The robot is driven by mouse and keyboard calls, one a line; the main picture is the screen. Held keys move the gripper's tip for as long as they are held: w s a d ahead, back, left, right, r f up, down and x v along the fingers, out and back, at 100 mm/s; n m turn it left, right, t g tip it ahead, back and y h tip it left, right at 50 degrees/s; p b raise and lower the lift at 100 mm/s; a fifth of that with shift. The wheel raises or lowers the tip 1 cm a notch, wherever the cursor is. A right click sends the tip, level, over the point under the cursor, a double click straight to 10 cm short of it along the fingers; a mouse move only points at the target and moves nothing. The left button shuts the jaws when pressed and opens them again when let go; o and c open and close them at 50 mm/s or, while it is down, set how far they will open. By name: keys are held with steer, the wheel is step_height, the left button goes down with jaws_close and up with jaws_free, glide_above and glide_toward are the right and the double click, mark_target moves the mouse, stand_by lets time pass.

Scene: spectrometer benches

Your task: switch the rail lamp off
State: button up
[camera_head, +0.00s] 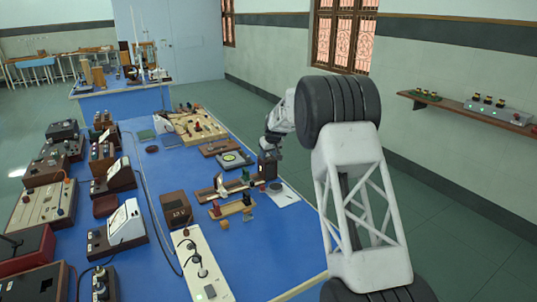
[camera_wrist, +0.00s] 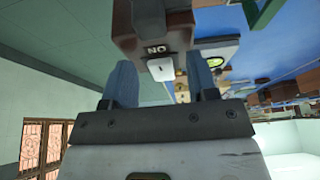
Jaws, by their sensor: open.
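The rail lamp appears as a dark box (camera_head: 268,165) at the right edge of the blue bench in the head view. In the wrist view a dark brown housing (camera_wrist: 150,25) fills the top middle. My gripper (camera_wrist: 163,82) is open and empty, with one blue-grey finger on either side of the switch in the picture. I cannot tell whether a finger touches the housing. In the head view my gripper (camera_head: 273,142) is at the box's upper side, its fingers too small to make out.
Wooden rails with small stands (camera_head: 232,207) lie left of the box. A white sheet (camera_head: 283,194) lies in front of it. A white power strip (camera_head: 200,265) and several meters (camera_head: 122,225) crowd the bench's left. Bare blue bench top (camera_head: 270,250) shows in the near right part.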

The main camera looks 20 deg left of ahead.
steer(key=c, duration=0.9)
steer(key=shift+a+r, duration=0.1)
steer(key=shift+w+a+r+g+h, duration=0.1)
steer(key=shift+w+r+g+h, duration=0.05)
steer(key=shift+g+h, duration=0.45)
steer(key=shift+w+a+r+g+h, duration=0.1)
steer(key=shift+g+h, duration=0.5)
steer(key=o, duration=0.9)
